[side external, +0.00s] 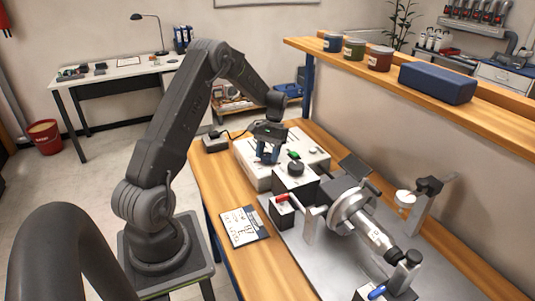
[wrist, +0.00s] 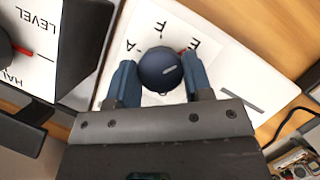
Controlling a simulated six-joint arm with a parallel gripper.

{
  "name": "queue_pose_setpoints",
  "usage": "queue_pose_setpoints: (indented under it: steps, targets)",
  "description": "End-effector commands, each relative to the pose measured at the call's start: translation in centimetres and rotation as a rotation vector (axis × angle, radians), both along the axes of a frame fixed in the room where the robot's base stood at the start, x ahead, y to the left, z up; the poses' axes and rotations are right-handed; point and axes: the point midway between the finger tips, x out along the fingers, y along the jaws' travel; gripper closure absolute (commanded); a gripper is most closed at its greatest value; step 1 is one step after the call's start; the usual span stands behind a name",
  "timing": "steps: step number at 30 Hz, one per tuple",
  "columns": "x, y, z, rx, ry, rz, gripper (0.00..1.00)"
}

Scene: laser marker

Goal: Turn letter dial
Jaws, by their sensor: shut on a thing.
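My gripper (wrist: 160,82) is shut on the dial, with one blue finger on each side. In the side view my gripper (side external: 268,152) points down over the white box (side external: 252,177), and its fingers hide the dial.
In the side view a round metal fixture (side external: 350,208) stands on a grey plate, and a printed sheet (side external: 243,227) lies on the wooden bench. A shelf runs along behind.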

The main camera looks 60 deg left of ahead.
Motion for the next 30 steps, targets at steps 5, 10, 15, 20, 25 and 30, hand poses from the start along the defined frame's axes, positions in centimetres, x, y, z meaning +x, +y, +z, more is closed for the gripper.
queue_pose_setpoints:
  steps: [5, 10, 15, 20, 25, 30]
  targets:
    - [0.1, 0.0, 0.1, 0.002, -0.002, -0.002, 0.77]
    - [0.1, 0.1, 0.1, 0.002, -0.002, -0.001, 0.77]
    - [0.0, 0.0, 0.1, 0.002, -0.002, -0.001, 0.39]
    - [0.0, 0.0, 0.0, 0.001, -0.002, -0.001, 0.3]
    - [0.0, 0.0, 0.1, 0.0, -0.001, -0.001, 0.3]
    - [0.5, 0.4, 1.2, 0.002, -0.003, -0.001, 0.3]
